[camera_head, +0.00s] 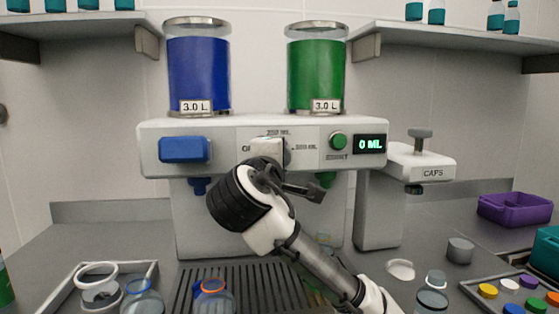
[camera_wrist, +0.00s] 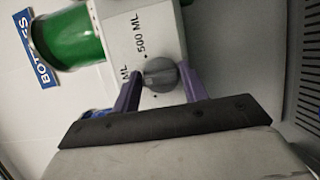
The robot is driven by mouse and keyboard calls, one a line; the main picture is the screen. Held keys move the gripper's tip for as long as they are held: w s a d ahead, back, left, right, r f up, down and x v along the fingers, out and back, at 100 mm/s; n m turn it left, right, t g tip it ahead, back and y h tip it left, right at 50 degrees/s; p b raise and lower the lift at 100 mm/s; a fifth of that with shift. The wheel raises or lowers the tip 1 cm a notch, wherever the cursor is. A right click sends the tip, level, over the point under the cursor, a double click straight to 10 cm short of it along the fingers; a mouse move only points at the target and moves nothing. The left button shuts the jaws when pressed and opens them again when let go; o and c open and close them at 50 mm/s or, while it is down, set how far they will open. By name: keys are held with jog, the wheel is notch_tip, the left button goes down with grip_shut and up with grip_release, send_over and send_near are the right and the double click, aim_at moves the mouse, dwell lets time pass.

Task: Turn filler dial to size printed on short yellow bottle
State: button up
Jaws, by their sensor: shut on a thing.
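The filler dial (camera_wrist: 160,74) is a dark grey round knob on the filler's pale front in the wrist view. My gripper (camera_wrist: 159,82) has its two purple fingers on either side of the knob, shut on it. "500 ML" is printed beside the knob and part of another "ML" label shows. I cannot tell which mark the knob points to. In the head view my gripper (camera_head: 276,152) covers the dial, between "OFF", "250 ML" and "500 ML" labels. The filler display (camera_head: 370,144) reads "0 ML". I cannot make out a short yellow bottle in either view.
Blue (camera_head: 198,75) and green (camera_head: 315,78) tanks, each marked 3.0 L, top the filler. A caps press (camera_head: 420,160) stands to its right. Bottles with blue (camera_head: 143,300) and orange (camera_head: 213,300) neck rings stand in front. A tray of coloured caps (camera_head: 488,291) lies at lower right.

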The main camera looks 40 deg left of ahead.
jog(key=o, duration=0.8)
jog(key=shift+o, duration=0.2)
jog(key=b+v, duration=0.2)
jog(key=v, duration=1.1)
jog(key=shift+s+d, duration=0.2)
jog(key=shift+s, duration=0.15)
